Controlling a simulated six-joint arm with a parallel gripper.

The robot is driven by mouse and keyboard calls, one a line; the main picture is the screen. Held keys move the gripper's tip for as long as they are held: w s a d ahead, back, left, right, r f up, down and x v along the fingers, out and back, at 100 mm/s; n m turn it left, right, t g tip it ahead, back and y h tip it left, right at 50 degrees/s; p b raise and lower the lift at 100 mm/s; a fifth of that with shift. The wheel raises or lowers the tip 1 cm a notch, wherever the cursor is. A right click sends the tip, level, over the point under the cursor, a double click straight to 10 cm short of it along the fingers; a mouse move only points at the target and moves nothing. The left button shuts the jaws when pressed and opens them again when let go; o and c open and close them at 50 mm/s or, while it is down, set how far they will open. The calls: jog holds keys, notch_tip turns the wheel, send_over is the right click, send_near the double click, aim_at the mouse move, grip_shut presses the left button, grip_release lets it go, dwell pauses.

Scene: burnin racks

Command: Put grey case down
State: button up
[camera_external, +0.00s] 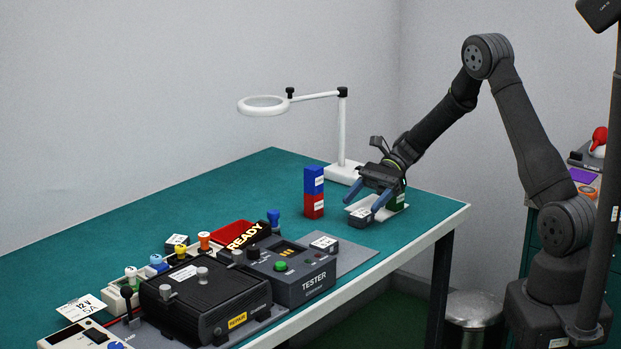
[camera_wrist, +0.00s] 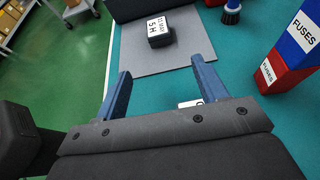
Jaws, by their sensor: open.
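My gripper (camera_external: 367,198) is at the far right end of the bench, its two blue fingers spread and pointing down. A small dark grey case (camera_external: 361,217) with a white label sits low by the fingertips; I cannot tell whether it touches them. In the wrist view my gripper (camera_wrist: 160,78) is open, with a white label edge (camera_wrist: 189,103) between the fingers, mostly hidden by the gripper body. Another dark case (camera_external: 324,244) with a white label lies on the grey mat (camera_external: 350,252) beside the tester; it also shows in the wrist view (camera_wrist: 158,40).
Stacked blue and red fuse boxes (camera_external: 314,192) stand left of my gripper. A white lamp (camera_external: 342,135) stands behind, and a green box (camera_external: 397,202) is just right of the fingers. The tester (camera_external: 295,272) and a black unit (camera_external: 205,297) fill the front. Green bench top is clear at back left.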

send_near(327, 241)
jog(key=x, duration=0.5)
jog(key=shift+w+f, duration=0.15)
jog(key=shift+f, duration=0.25)
jog(key=x, duration=0.5)
jog(key=shift+s+r, duration=0.2)
jog(key=shift+c, duration=0.3)
jog(key=c, duration=1.1)
jog(key=shift+r, duration=0.15)
